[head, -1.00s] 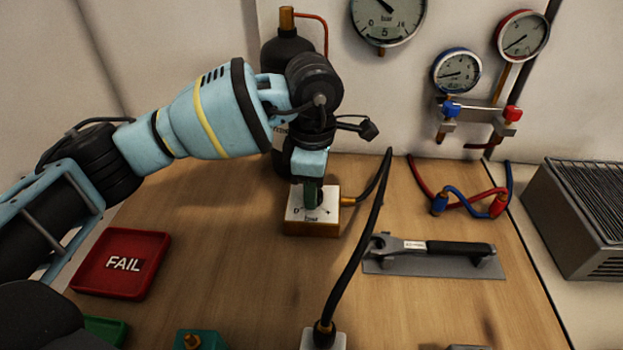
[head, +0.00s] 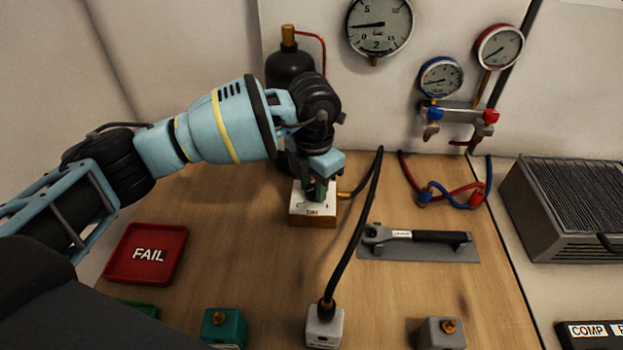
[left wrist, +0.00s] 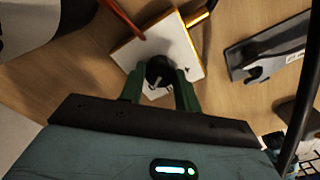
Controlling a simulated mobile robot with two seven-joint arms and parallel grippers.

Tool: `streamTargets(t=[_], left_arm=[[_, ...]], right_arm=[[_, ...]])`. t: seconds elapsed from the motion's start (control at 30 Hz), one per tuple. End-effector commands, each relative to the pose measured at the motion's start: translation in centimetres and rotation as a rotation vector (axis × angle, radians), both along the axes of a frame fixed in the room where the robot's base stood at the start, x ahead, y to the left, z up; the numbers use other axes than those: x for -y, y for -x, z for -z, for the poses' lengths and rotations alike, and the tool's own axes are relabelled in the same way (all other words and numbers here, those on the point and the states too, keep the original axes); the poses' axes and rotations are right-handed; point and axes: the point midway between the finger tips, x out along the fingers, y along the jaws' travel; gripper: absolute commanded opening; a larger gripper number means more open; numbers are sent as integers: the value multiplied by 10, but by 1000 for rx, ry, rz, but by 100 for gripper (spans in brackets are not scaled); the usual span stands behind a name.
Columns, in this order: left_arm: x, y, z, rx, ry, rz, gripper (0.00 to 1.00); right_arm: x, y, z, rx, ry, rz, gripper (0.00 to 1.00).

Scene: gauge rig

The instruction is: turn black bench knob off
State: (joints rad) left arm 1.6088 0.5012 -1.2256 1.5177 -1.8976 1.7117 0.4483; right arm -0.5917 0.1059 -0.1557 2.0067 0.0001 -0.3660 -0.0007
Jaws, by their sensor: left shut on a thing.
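The black bench knob (left wrist: 160,70) sits on a white-topped block with a wooden-coloured base (head: 313,219), on the bench below the dark bottle. My left gripper (head: 318,190) reaches down onto the block from above. In the left wrist view its two green fingers (left wrist: 160,78) stand on either side of the knob and are shut on it. The knob has a pale pointer mark. In the head view the gripper mostly hides the knob, and the block's lettering is partly covered. My right gripper is not in view.
A large gauge (head: 380,24) hangs on the wall above, its needle pointing left. A black hose (head: 350,245) rises from a grey block (head: 325,328) just right of the knob block. A red FAIL tray (head: 145,254) is at left.

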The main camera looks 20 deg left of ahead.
Motion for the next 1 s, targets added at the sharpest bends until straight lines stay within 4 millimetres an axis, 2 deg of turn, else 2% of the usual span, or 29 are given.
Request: streamTargets(t=[0.03, 0.23, 0.83, 0.87, 1.0], left_arm=[[0, -1, -6, 7, 0, -27, 9], [0, -2, -5, 7, 1, -101, 9], [0, -1, -2, 6, 2, -140, 9], [0, -2, -2, 6, 2, -140, 34], [0, -1, -2, 5, 1, -139, 53]], right_arm=[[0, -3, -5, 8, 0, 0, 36], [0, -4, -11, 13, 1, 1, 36], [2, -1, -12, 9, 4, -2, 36], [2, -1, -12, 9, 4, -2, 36], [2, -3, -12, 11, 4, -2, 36]])
